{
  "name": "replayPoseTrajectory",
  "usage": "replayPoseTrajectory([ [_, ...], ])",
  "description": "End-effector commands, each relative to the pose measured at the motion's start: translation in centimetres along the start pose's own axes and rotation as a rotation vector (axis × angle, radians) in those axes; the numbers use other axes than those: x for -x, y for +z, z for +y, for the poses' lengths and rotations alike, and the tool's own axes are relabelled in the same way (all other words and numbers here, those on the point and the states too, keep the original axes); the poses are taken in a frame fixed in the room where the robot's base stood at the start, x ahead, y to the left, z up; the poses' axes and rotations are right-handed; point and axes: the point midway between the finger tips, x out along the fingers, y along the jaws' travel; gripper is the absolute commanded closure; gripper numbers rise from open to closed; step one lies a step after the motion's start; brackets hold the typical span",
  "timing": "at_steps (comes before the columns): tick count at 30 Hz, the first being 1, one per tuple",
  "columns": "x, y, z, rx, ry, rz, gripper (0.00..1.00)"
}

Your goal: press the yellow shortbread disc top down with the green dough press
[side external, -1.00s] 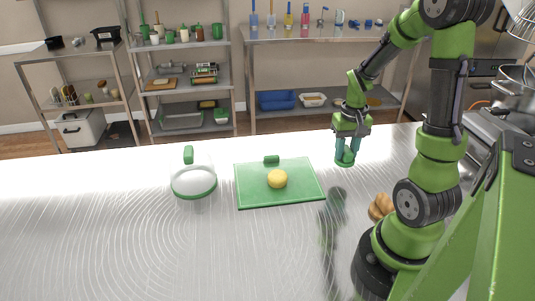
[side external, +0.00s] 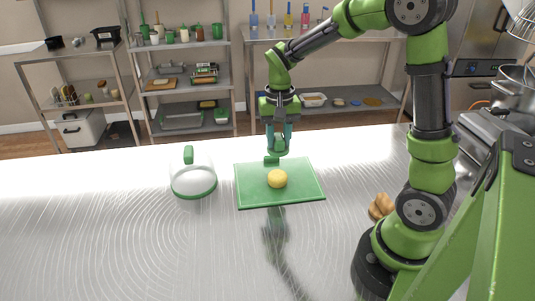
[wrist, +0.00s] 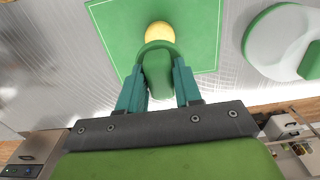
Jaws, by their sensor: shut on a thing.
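The yellow shortbread disc (side external: 277,179) sits on the green board (side external: 308,191) in the side external view. It also shows at the top of the wrist view (wrist: 160,32), partly hidden by the press. My gripper (side external: 279,143) is shut on the green dough press (wrist: 157,76), with its teal fingers on either side of the handle. The press is held over the far edge of the board, apart from the shortbread. In the side view the press (side external: 278,149) is small and partly covered by the fingers.
A white dish with a green rim (side external: 194,181) and a green handle stands left of the board. A tan lumpy item (side external: 380,206) lies to the right, near my base. The metal table in front of the board is clear. Shelves stand behind the table.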

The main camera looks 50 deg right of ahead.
Motion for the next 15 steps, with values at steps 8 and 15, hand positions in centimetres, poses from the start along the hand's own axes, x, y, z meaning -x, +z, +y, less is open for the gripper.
replayPoseTrajectory([
  [8, -0.9, 0.0, 0.0, 0.002, 0.001, -0.001, 1.00],
  [15, -3.7, 0.1, 0.1, 0.002, 0.002, -0.002, 1.00],
])
